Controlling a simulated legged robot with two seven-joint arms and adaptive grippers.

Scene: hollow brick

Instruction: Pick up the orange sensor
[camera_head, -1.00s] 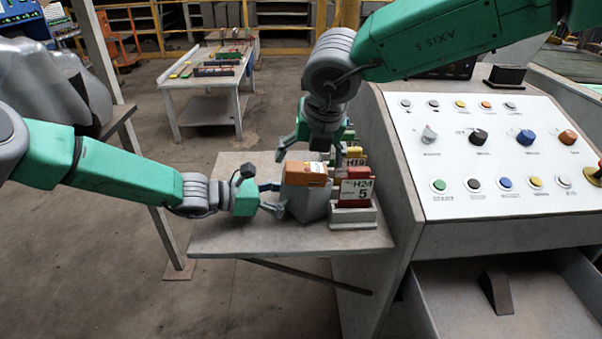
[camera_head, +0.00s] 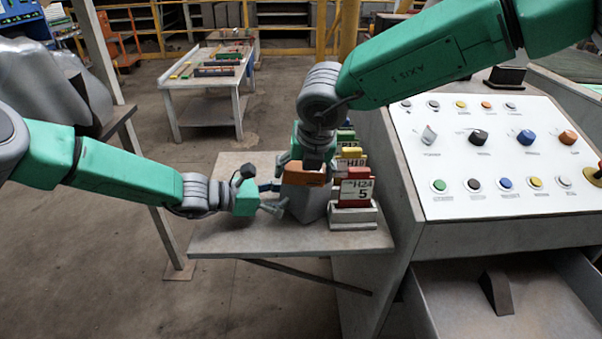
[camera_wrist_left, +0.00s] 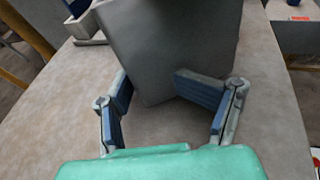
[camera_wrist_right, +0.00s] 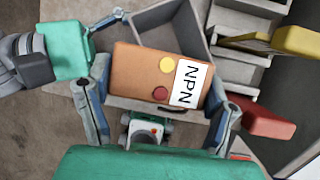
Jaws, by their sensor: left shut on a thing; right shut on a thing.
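The orange sensor (camera_head: 304,178) is at the mouth of the grey hollow box (camera_head: 310,205). In the right wrist view the sensor (camera_wrist_right: 155,78) shows a white NPN label, a yellow dot and a red dot. My right gripper (camera_head: 310,170) comes from above and is shut on the sensor, with fingers at its two sides. My left gripper (camera_head: 276,198) is low at the left of the box and shut on it; the box wall (camera_wrist_left: 175,45) fills the space beyond its fingers in the left wrist view. Whether the sensor touches the box is unclear.
A grey rack (camera_head: 354,217) with upright tags, one marked H24 5, stands close right of the box. The control panel (camera_head: 495,150) rises further right. The grey shelf (camera_head: 225,235) has free room at its front left.

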